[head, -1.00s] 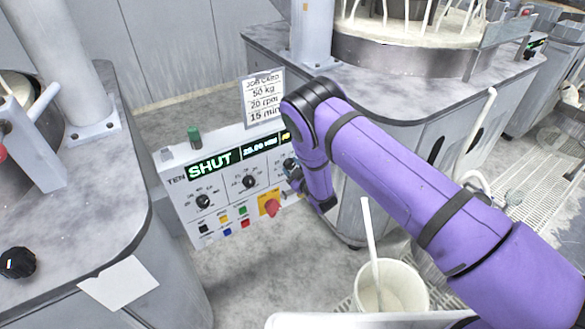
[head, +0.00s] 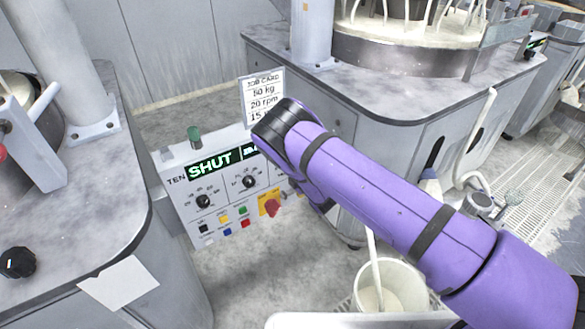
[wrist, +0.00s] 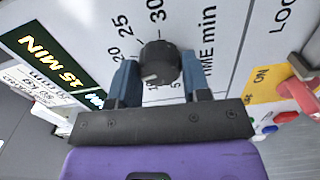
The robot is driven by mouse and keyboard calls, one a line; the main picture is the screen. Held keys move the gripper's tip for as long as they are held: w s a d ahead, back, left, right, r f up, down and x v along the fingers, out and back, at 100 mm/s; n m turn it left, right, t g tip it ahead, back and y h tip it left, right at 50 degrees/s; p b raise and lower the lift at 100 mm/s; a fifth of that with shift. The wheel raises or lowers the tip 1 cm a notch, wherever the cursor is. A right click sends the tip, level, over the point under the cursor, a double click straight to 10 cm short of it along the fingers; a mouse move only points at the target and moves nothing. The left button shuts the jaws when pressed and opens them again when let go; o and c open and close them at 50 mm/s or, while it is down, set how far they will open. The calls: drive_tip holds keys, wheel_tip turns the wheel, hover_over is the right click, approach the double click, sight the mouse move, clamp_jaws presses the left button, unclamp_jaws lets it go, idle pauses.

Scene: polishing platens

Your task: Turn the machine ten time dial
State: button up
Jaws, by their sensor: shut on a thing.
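The machine TEN control panel (head: 182,215) stands upright left of centre in the head view. The time dial (wrist: 157,60) is a dark round knob in the wrist view, on a white face marked "TIME min" with numbers including 20, 25 and 30. My gripper (wrist: 160,78) is shut on the time dial, with one blue finger on each side of it. In the head view my arm hides the gripper and the time dial.
A yellow plate with a red switch (head: 271,206) is close to my arm, and also shows in the wrist view (wrist: 298,92). Two other dials (head: 204,201) (head: 249,181) and several coloured buttons are on the panel. A job card (head: 262,90) stands above; a white bucket (head: 391,289) is front right.

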drive_tip(key=shift+f+n, duration=0.1)
drive_tip(key=shift+n, duration=0.9)
drive_tip(key=o, duration=0.9)
drive_tip(key=v, duration=1.1)
drive_tip(key=shift+w, duration=0.1)
